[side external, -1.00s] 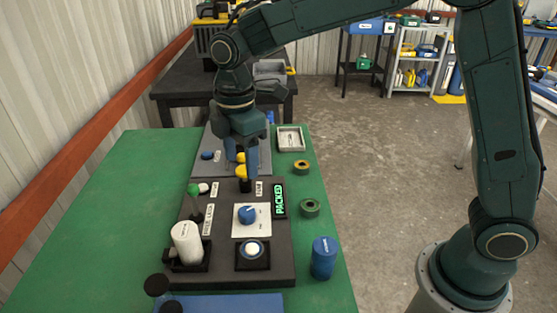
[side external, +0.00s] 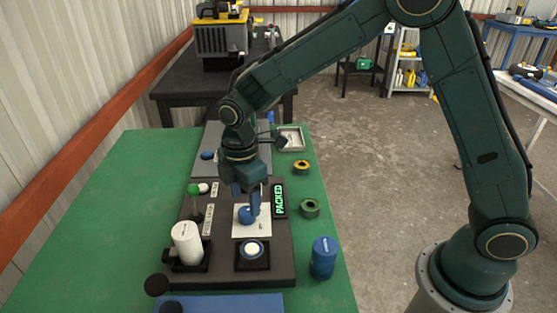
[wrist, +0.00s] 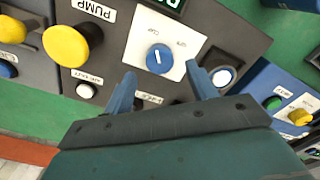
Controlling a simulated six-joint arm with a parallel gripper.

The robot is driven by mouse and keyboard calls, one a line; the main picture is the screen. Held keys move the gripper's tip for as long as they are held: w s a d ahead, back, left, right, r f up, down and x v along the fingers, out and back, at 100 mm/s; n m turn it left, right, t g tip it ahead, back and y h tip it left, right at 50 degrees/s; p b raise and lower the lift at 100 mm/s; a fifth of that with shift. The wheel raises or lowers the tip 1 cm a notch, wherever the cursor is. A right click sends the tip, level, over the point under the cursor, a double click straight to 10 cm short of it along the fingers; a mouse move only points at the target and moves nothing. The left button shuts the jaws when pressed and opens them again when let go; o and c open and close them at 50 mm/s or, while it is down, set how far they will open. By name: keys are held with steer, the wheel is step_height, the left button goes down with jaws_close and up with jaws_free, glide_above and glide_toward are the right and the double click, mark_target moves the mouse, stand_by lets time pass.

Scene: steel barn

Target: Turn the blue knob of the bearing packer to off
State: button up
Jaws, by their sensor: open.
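The blue knob (side external: 249,211) sits on a white plate (side external: 241,229) on the dark panel labelled PACKED (side external: 279,199). In the wrist view the knob (wrist: 160,58) shows whole, with a white pointer line and small lettering around it, too small to read surely. My gripper (side external: 247,207) is over the knob in the side view. In the wrist view my gripper (wrist: 162,85) is open, its two blue fingers apart, with the knob beyond and between them. I see nothing held, and I cannot tell whether a finger touches the knob.
Around the knob stand a green-topped lever (side external: 194,189), a white cylinder (side external: 187,243), a white button (side external: 252,248) and a yellow knob (wrist: 66,46). The green bench (side external: 100,220) is clear at left.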

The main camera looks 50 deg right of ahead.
mark_target(246, 211)
steer(key=shift+f, duration=1.75)
steer(key=c, duration=1)
